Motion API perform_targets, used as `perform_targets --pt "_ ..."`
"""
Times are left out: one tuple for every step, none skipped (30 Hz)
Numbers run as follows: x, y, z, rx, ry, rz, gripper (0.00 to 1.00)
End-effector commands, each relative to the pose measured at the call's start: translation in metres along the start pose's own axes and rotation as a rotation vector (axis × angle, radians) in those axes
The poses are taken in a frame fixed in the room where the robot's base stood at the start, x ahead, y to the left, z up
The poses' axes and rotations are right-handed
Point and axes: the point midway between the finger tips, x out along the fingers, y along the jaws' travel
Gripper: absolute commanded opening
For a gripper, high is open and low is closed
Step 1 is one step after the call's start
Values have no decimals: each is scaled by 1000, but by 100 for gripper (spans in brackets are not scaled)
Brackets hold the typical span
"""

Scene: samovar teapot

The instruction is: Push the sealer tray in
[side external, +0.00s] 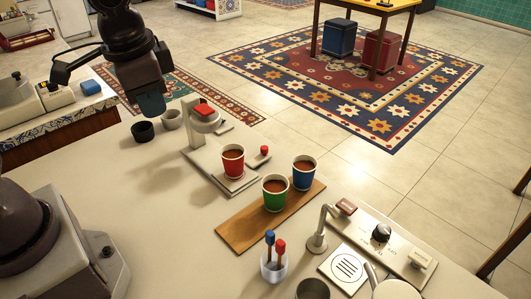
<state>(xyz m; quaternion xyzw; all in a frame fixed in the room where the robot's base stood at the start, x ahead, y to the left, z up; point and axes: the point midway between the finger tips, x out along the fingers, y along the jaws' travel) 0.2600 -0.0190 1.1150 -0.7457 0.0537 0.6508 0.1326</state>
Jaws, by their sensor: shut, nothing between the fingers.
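The sealer (193,130) is a pale stand on the counter with a red-topped head (204,110). Its flat pale tray (235,185) reaches forward from under the head. A red cup (233,163) of brown drink stands upright on the tray, in front of the head. A small red knob (265,150) stands on a pale piece just right of the cup; I cannot tell how it joins the tray. My gripper (152,112) is shut and empty, pointing down to the left of the sealer head, apart from sealer and tray.
A green cup (275,194) and a blue cup (305,172) stand on a wooden board (242,236). A black bowl (143,132) and a grey bowl (172,119) sit left of the sealer. A tap (318,240) stands front right. Counter left of the board is clear.

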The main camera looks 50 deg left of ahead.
Motion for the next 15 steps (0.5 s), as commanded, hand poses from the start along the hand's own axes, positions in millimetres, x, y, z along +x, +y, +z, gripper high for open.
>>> perform_targets --pt "14 1 -13 74 -50 -21 0" --pt "21 1 -20 120 -72 -35 0" --pt "30 1 -29 182 -102 -55 0" --pt "38 1 -36 232 -124 -69 0" --pt "46 1 -43 283 -146 -84 0" --pt "58 2 -53 353 -174 -104 0" --pt "67 2 -60 409 -194 -118 0" --pt "76 3 -67 465 -215 -133 0" --pt "89 4 -76 542 -242 -153 0" --pt "99 5 -83 602 -262 -168 0" --pt "110 6 -90 664 -282 -182 0" --pt "124 8 -99 747 -308 -202 0" --pt "135 10 -106 812 -327 -216 0" --pt "146 11 -112 878 -345 -231 0" --pt "160 13 -121 964 -369 -251 0"
